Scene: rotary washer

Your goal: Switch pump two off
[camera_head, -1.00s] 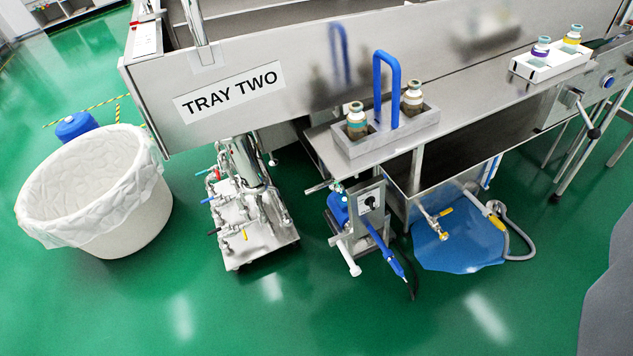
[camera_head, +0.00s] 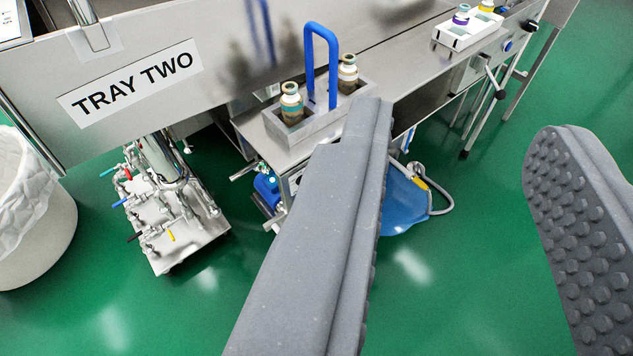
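My gripper (camera_head: 460,122) is open and empty. Its two grey fingers stand wide apart, one across the middle of the view and one at the right edge with a studded inner face. The blue pump (camera_head: 267,188) on its stand is below the steel bench, just left of the left finger. Only its left part shows; the control box with the dark knob is hidden behind that finger. No label reading pump two is visible. I cannot tell the knob's position now.
A steel tray labelled TRAY TWO (camera_head: 133,82) fills the upper left. A bottle caddy (camera_head: 318,118) with a blue handle stands on the bench. A valve skid (camera_head: 190,245) and a white lined bin (camera_head: 40,240) are at left. A blue puddle-like patch (camera_head: 402,205) and hose lie beyond. Green floor is clear in front.

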